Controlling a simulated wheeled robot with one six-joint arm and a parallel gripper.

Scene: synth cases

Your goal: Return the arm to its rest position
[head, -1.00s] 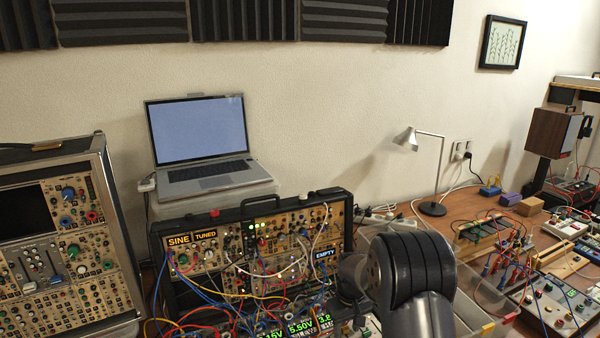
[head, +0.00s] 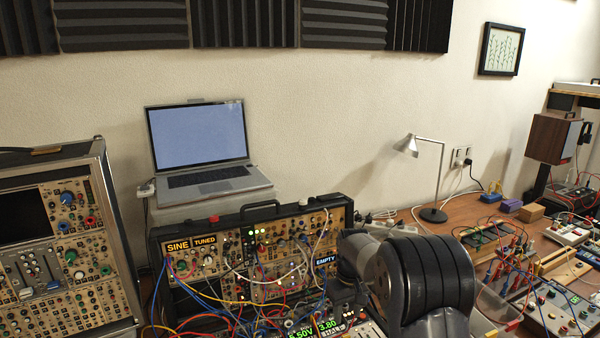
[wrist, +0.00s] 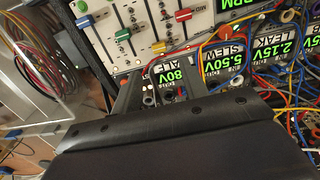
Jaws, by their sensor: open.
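My arm (head: 425,280) shows as dark, rounded links at the lower right of the head view, in front of the right end of a modular synth case (head: 248,209). The arm hides my gripper in that view. In the wrist view my gripper (wrist: 166,88) shows beyond its dark body. Its two grey fingers stand apart with nothing held between them. They are over or close to a panel with green number displays (wrist: 222,60) and sockets; I cannot tell whether they touch it.
Patch cables hang in front of the synth case. A second case (head: 62,240) stands at left, and a laptop (head: 202,150) sits behind. A desk lamp (head: 432,175) and cabled modules (head: 545,300) are at right. Coloured sliders (wrist: 150,30) lie beyond my gripper.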

